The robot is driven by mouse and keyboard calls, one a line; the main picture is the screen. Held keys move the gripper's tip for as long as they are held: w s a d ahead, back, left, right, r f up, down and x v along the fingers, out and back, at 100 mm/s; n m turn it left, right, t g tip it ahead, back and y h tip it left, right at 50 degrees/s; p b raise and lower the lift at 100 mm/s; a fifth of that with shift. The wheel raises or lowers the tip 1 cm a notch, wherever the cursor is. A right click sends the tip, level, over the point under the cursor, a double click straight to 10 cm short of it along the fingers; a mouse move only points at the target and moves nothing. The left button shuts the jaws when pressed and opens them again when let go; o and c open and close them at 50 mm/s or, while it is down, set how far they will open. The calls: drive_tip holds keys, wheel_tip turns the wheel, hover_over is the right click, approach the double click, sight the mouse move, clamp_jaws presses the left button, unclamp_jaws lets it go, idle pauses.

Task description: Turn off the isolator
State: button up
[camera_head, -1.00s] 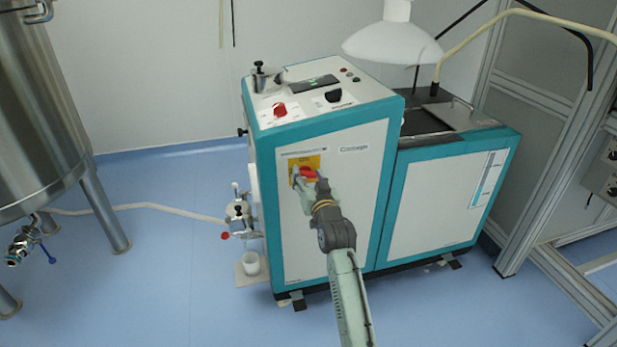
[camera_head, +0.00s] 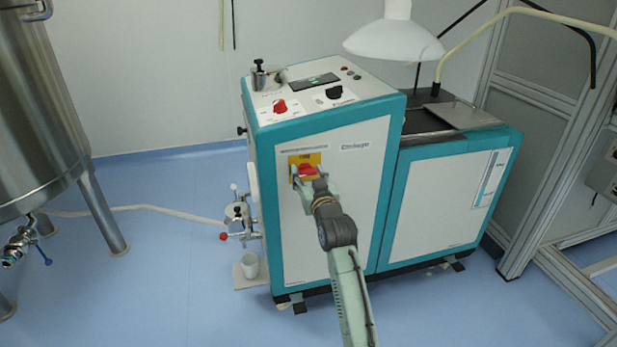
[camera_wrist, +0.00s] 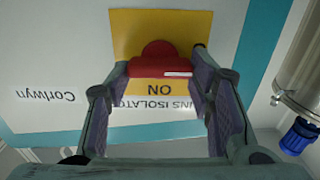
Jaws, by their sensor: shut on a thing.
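The isolator is a red rotary knob (camera_head: 307,170) on a yellow plate (camera_head: 313,158) on the white front panel of the teal-edged machine. In the wrist view the red knob (camera_wrist: 157,55) shows upside down, its bar lying level across the picture with a white mark toward the right. In the wrist view, my gripper (camera_wrist: 160,72) is shut on the bar's two ends.
The machine's sloped top carries another red knob (camera_head: 280,106) and a black knob (camera_head: 334,92). A valve fitting (camera_head: 238,215) sticks out at its left side above a white cup (camera_head: 249,265). A steel tank (camera_head: 35,110) stands left.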

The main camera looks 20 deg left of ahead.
drive_tip(key=o, duration=1.2)
drive_tip(key=shift+c, duration=0.2)
drive_tip(key=v, duration=1.2)
